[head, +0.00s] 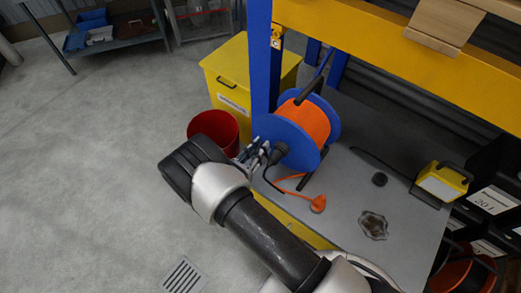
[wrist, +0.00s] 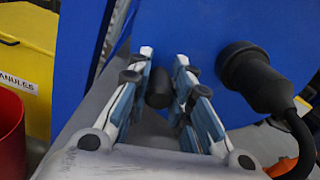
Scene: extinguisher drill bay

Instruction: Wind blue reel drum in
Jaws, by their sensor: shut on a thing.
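The blue reel drum (head: 290,141) stands upright on the grey bench top, with orange cable (head: 308,120) wound between its blue flanges. Its near flange fills much of the wrist view (wrist: 215,30). My gripper (head: 259,153) is at the left side of that flange. In the wrist view my gripper (wrist: 162,75) has its fingers closed on a short black knob (wrist: 159,88) in front of the flange. A black plug (wrist: 252,76) with a black cable sits on the flange to the right of the fingers. The knob is hard to make out in the head view.
Orange cable runs to an orange connector (head: 318,203) on the bench top (head: 345,215). A blue post (head: 261,62) rises close behind my gripper. A red bucket (head: 214,126) and yellow bin (head: 228,80) stand left. A yellow lamp (head: 441,181) is at right. The floor at left is clear.

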